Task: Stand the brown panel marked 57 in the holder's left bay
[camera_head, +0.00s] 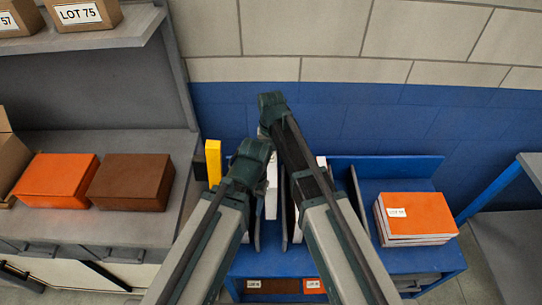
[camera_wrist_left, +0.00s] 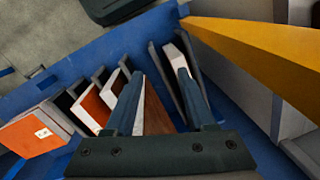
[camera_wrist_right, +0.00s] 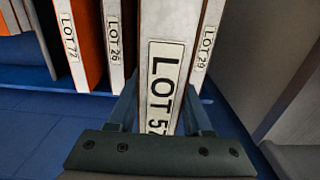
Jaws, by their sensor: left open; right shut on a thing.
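In the right wrist view, my right gripper (camera_wrist_right: 160,105) is shut on an upright panel with a white edge (camera_wrist_right: 168,28). Its label reads LOT 5 and a partly covered digit, apparently 57. Its face colour is hidden there. My left gripper (camera_wrist_left: 160,78) is open; a brown panel face (camera_wrist_left: 155,112) shows between its fingers, and I cannot tell whether they touch it. In the head view, both arms cover much of the blue holder (camera_head: 405,262). Its front carries a brown tag (camera_head: 253,285) at left and an orange tag (camera_head: 313,286) at right.
Panels labelled LOT 26 (camera_wrist_right: 113,45), LOT 72 (camera_wrist_right: 72,45) and LOT 29 (camera_wrist_right: 210,35) stand close beside the held one. An orange-topped stack (camera_head: 418,212) lies at right. A yellow upright (camera_head: 213,162) stands at left, near boxes on the grey bench.

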